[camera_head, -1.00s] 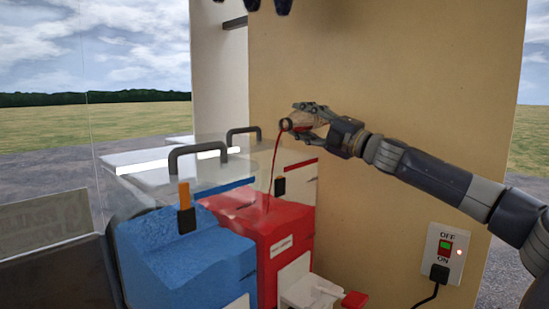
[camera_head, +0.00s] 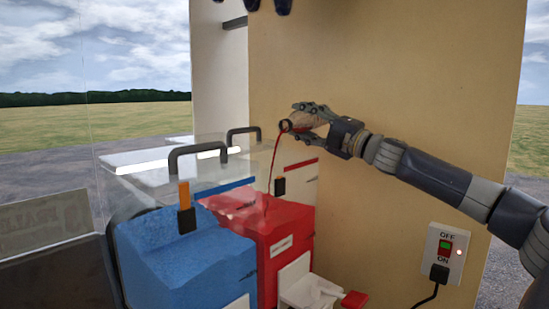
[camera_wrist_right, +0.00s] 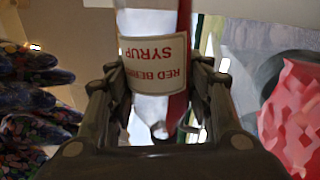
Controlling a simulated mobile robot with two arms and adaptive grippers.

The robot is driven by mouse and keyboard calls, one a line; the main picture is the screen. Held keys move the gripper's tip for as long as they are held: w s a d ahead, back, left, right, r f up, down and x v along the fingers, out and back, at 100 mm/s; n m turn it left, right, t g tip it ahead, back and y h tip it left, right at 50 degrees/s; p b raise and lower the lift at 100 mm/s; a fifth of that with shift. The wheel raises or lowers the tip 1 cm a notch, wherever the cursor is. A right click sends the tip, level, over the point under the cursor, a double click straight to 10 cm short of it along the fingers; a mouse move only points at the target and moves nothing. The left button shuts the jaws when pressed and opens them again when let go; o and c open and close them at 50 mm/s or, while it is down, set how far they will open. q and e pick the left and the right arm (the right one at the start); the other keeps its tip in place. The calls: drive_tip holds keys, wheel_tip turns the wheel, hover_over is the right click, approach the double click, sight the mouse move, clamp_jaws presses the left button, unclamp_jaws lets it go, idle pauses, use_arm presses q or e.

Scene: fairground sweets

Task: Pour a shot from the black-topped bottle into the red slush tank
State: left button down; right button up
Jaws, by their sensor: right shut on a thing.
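My right gripper (camera_head: 312,118) is shut on a bottle (camera_head: 300,122), which is tipped with its mouth to the left above the red slush tank (camera_head: 285,228). A thin red stream (camera_head: 274,160) falls from the mouth to the red slush. In the right wrist view the bottle's white label (camera_wrist_right: 153,62) reads RED BERRY SYRUP upside down, between the gripper fingers, with red liquid inside.
A blue slush tank (camera_head: 180,262) stands left of the red one. Black lid handles (camera_head: 198,148) rise above the tanks. A tan wall (camera_head: 400,70) is behind, with an ON/OFF switch (camera_head: 445,247) and a cable at lower right. A tap (camera_head: 318,292) is at the red tank's front.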

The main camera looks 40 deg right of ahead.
drive_tip(key=m, duration=0.2)
drive_tip(key=m+h, duration=0.1)
drive_tip(key=m, duration=0.1)
drive_tip(key=shift+d+r+h, duration=0.15)
drive_tip(key=shift+r+h, duration=0.15)
drive_tip(key=shift+r, duration=0.1)
drive_tip(key=shift+d+r+m+h+p, duration=0.1)
drive_tip(key=shift+d+m+h+p, duration=0.15)
drive_tip(key=shift+m, duration=0.4)
drive_tip(key=shift+d+r+m+h+p, duration=0.1)
drive_tip(key=shift+d+m+h+p, duration=0.15)
drive_tip(key=shift+m, duration=1)
drive_tip(key=shift+a+h, duration=0.1)
drive_tip(key=shift+h, duration=0.3)
